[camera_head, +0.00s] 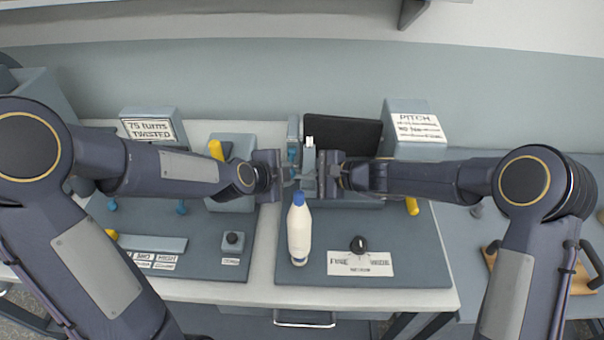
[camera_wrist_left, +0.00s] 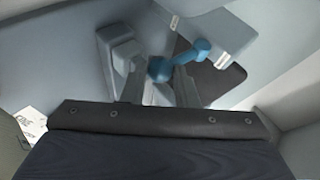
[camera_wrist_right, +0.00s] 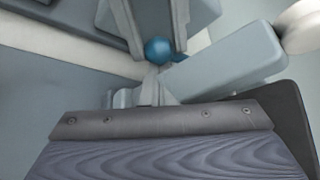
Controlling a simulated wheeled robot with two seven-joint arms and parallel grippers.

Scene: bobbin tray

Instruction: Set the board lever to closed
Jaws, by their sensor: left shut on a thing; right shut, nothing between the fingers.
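A blue ball-ended lever is partly hidden between the two hands at the middle of the back; a blue part of it (camera_head: 292,155) shows in the head view. In the left wrist view its blue ball (camera_wrist_left: 160,70) sits between the fingers of my left gripper (camera_wrist_left: 158,85), which is shut on it. A second blue knob (camera_wrist_left: 203,47) shows just beyond. The ball (camera_wrist_right: 158,49) also shows in the right wrist view, just past the tips of my right gripper (camera_wrist_right: 152,75), which is shut and empty. I cannot read the lever's position or any marking for it.
A white bottle with a blue cap (camera_head: 299,235) stands in front of the hands. Yellow handles (camera_head: 216,150) (camera_head: 412,206) stand at both sides. A black dial (camera_head: 358,244) is at front right, a dark button (camera_head: 232,239) at front left. A PITCH sign box (camera_head: 414,133) stands behind.

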